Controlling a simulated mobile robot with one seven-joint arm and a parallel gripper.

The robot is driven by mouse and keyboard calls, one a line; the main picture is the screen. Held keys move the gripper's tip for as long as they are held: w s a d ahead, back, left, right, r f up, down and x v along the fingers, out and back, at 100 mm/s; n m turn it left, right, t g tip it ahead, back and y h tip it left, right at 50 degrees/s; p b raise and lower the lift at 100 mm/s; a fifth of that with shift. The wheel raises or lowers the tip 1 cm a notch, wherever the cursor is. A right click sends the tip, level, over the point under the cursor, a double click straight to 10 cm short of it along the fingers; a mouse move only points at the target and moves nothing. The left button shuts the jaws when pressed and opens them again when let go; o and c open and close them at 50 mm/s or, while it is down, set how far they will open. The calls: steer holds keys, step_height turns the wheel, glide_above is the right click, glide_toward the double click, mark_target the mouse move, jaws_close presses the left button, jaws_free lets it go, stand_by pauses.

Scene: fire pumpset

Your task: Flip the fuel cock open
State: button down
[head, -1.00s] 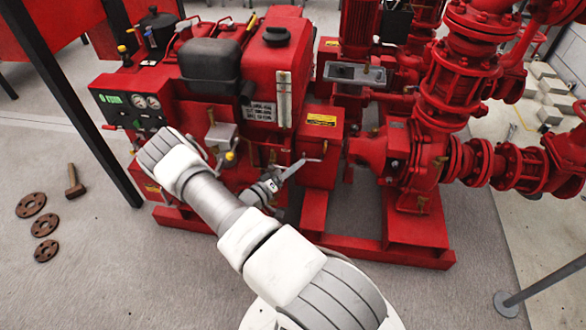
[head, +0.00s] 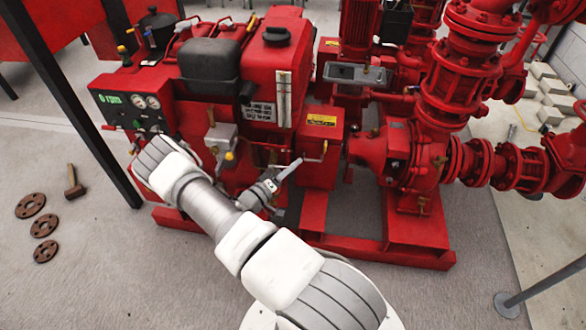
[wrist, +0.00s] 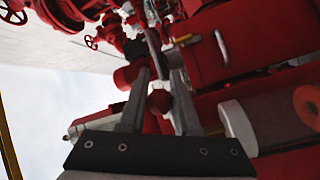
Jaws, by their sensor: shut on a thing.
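My gripper (head: 290,170) is at the front of the red engine (head: 240,110), below the grey-and-white plate and beside the red box. In the wrist view its two grey fingers (wrist: 160,66) reach up from the dark palm. A thin dark grey lever (wrist: 154,50), apparently the fuel cock's, stands between the fingertips, and the fingers are shut on it. A small brass-coloured part (wrist: 184,38) shows just right of the tips. The cock's body is hard to make out and partly hidden by the fingers. In the head view the cock is too small to tell.
A red box with a yellow label (head: 321,130) and a thin handle stand close right of my gripper. A grey block with a yellow-tipped lever (head: 223,142) is close left. A black post (head: 95,130) stands further left.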

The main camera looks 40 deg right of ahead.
mark_target(273, 151)
steer(key=r+n+t+h, duration=0.1)
steer(key=n, duration=0.2)
steer(key=w+a+r+n+t+h, duration=0.1)
steer(key=r+n+t, duration=0.1)
steer(key=n, duration=0.1)
steer(key=w+r+n+t+h, duration=0.1)
steer(key=n+t, duration=0.1)
steer(key=n, duration=0.2)
steer(key=shift+a+r+b, duration=0.25)
steer(key=shift+a+b, duration=0.05)
steer(key=shift+a, duration=0.05)
steer(key=n+t, duration=0.1)
steer(key=n, duration=0.1)
steer(key=w+a+n+t, duration=0.1)
steer(key=n+t, duration=0.1)
steer(key=r+n+t, duration=0.1)
steer(key=n, duration=0.1)
steer(key=shift+w+a+r+n+t+p, duration=0.1)
steer(key=shift+w+a+n+t+p, duration=0.1)
steer(key=shift+w+n+t+p, duration=0.15)
steer(key=shift+w+a+r+n+t+y+p, duration=0.15)
steer(key=shift+n+t+y, duration=0.2)
steer(key=shift+n, duration=0.35)
steer(key=shift+w+a+f+n+t+y+p, duration=0.15)
steer(key=shift+n+t, duration=0.35)
steer(key=shift+n, duration=0.25)
steer(key=shift+w+a+r+n+t+y+p, duration=0.1)
steer(key=shift+w+r+n+t+y, duration=0.1)
steer(key=shift+n+t, duration=0.35)
steer(key=shift+n, duration=0.25)
